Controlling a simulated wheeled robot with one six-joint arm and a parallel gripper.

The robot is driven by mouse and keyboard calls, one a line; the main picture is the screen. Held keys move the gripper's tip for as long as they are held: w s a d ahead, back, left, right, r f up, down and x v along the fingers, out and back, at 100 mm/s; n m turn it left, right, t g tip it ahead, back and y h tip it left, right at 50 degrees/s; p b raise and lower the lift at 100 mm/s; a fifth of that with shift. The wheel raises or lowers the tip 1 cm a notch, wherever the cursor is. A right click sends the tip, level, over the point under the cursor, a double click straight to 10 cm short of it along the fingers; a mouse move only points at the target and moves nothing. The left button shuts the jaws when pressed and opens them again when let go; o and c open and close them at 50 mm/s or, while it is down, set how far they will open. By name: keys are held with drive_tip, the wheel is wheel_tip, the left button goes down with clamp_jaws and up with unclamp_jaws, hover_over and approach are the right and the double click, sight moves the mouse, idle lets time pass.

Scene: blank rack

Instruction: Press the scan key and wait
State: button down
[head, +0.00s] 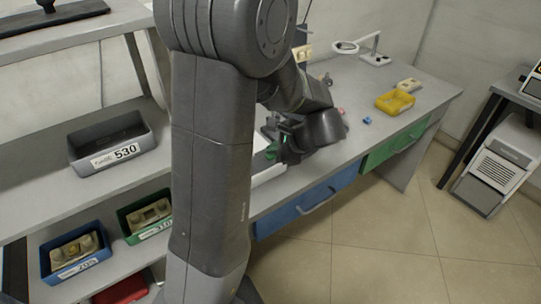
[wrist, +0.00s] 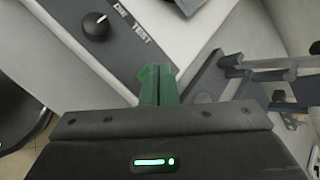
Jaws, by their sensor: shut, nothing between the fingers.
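My gripper (wrist: 158,82) has green fingers that are closed together with nothing between them. In the wrist view they lie over the edge of a grey panel (wrist: 70,50) lettered "DIE TEST", which carries a black knob (wrist: 96,24). I cannot make out a scan key; it may be hidden behind the fingers or out of frame. Whether the fingertips touch anything is unclear. In the head view my gripper (head: 273,149) is over the near left part of the workbench (head: 345,153), and my own arm hides most of what lies around it.
A grey bracket-like fixture (wrist: 272,85) stands right of the fingers. The bench holds a yellow tray (head: 395,102) and a magnifier lamp (head: 375,57). Blue (head: 305,205) and green (head: 395,148) drawers are below. The left rack holds a grey bin marked 530 (head: 88,162).

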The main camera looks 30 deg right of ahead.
drive_tip(key=shift+f+b, duration=0.35)
drive_tip(key=shift+f, duration=0.15)
drive_tip(key=shift+r, duration=0.1)
idle(0.5)
drive_tip(key=shift+r+p, duration=0.75)
drive_tip(key=shift+r, duration=0.1)
drive_tip(key=shift+r+p, duration=2)
drive_tip(key=shift+r, duration=0.5)
